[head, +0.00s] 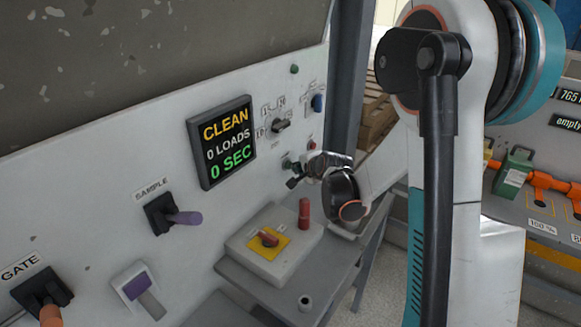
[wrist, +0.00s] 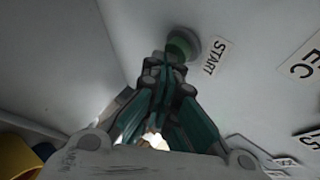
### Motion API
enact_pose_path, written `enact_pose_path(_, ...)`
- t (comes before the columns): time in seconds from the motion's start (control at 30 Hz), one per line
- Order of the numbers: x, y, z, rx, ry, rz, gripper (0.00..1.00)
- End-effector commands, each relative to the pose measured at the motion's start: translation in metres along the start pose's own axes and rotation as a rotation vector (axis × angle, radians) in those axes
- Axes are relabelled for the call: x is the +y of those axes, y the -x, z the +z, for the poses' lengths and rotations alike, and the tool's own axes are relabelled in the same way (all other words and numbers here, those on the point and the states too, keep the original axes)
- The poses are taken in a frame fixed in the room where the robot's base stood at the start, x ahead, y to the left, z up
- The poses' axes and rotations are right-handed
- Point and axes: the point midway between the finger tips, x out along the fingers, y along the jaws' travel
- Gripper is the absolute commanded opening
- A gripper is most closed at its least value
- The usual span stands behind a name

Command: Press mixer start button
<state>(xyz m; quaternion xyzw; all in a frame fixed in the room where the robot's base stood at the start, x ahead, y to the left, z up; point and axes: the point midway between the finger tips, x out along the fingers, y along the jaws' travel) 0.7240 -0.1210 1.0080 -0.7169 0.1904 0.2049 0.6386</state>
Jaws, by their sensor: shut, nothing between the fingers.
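The mixer start button is a round green button (wrist: 180,45) in a grey ring, beside a START label (wrist: 216,57) on the white panel in the wrist view. My gripper (wrist: 165,65) is shut and empty. Its fingertips overlap the lower left edge of the button in that view; I cannot tell whether they touch it. In the head view, a small green button (head: 294,69) shows high on the panel, above a rotary dial (head: 281,125). My gripper (head: 295,173) appears lower there, partly hidden by my wrist.
A display (head: 221,142) reads CLEAN, 0 LOADS, 0 SEC. A SAMPLE lever (head: 180,217) and a GATE lever (head: 45,298) stick out at the left. A control box (head: 240,251) with a red knob sits on a grey shelf (head: 335,275). A dark post (head: 350,60) stands near my arm.

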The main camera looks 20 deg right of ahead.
Motion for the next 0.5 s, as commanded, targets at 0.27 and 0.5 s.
enact_pose_path(0.27, 0.0068, 0.0086, -0.0066, 0.001, -0.001, 0.000, 0.00)
enact_pose_path(0.5, 0.0067, 0.0089, -0.0065, 0.000, 0.000, 0.000, 0.00)
